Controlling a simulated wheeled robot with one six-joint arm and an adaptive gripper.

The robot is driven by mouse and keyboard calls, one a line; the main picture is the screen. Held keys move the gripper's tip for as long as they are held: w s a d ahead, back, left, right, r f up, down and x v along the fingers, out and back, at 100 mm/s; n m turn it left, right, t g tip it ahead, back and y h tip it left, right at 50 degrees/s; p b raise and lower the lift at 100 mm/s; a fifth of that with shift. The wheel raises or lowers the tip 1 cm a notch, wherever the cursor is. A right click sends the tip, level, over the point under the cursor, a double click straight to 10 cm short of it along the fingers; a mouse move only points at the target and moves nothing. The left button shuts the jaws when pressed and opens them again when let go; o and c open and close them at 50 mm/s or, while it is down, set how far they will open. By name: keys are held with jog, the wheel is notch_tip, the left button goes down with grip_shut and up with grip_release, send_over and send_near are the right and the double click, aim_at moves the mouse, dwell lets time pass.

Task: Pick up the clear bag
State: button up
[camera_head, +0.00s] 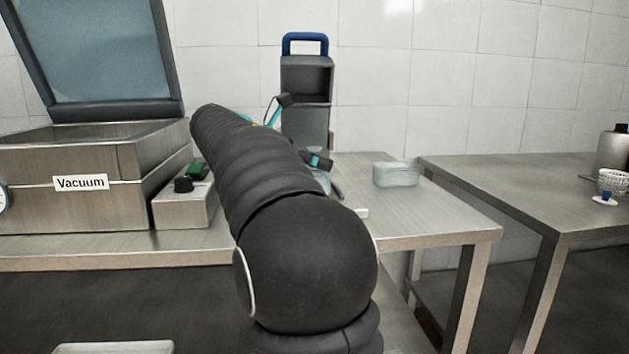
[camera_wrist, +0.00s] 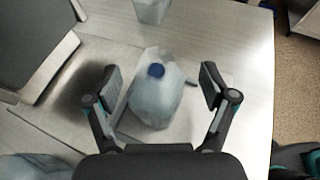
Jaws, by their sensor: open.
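My gripper (camera_wrist: 158,85) is open, with one finger to the left of the bag and one to the right. Gaps show between the fingers and the bag. In the head view my arm hides most of this area; only a small pale bit of the bag (camera_head: 323,180) seems to show beside my gripper.
A clear container (camera_head: 396,174) stands right of my gripper on the steel table (camera_head: 455,222). A dark stand with a blue handle (camera_head: 305,43) rises behind. A vacuum machine (camera_head: 110,160) with a raised lid is at the left. A second table (camera_head: 540,180) is at the right.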

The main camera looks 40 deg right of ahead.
jog(key=shift+x, duration=1.5)
jog(key=c, duration=1.4)
jog(key=shift+r, duration=0.15)
